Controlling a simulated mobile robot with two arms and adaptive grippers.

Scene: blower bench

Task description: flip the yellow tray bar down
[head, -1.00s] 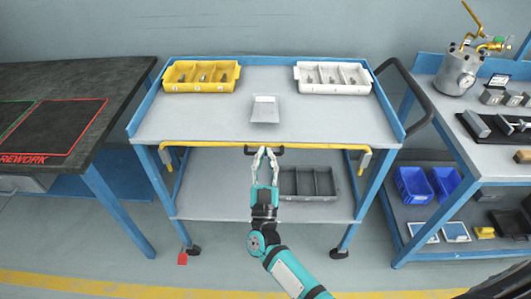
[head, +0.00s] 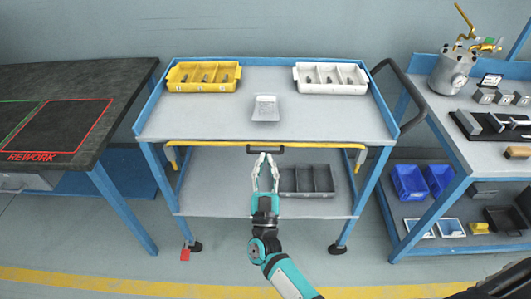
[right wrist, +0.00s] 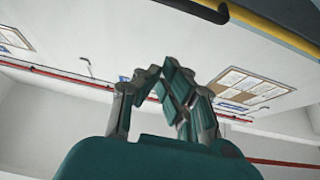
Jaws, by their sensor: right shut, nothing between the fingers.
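The yellow tray bar (head: 215,143) runs level along the front edge of the cart's top, just under the rim, with a grey fitting at each end. A black handle (head: 265,149) sits at its middle. My right gripper (head: 265,158) is shut and empty, its fingertips pointing at the handle and just below it in the head view. Whether they touch it cannot be told there. In the right wrist view the fingers (right wrist: 168,85) show below the yellow bar (right wrist: 275,30) and the black handle (right wrist: 205,9), apart from them in the picture. My left gripper is out of view.
The cart top (head: 190,118) carries a yellow divided bin (head: 203,88), a white divided bin (head: 330,88) and a small grey scoop-like piece (head: 265,108). A dark divided tray (head: 318,190) lies on the lower shelf. Benches flank the cart.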

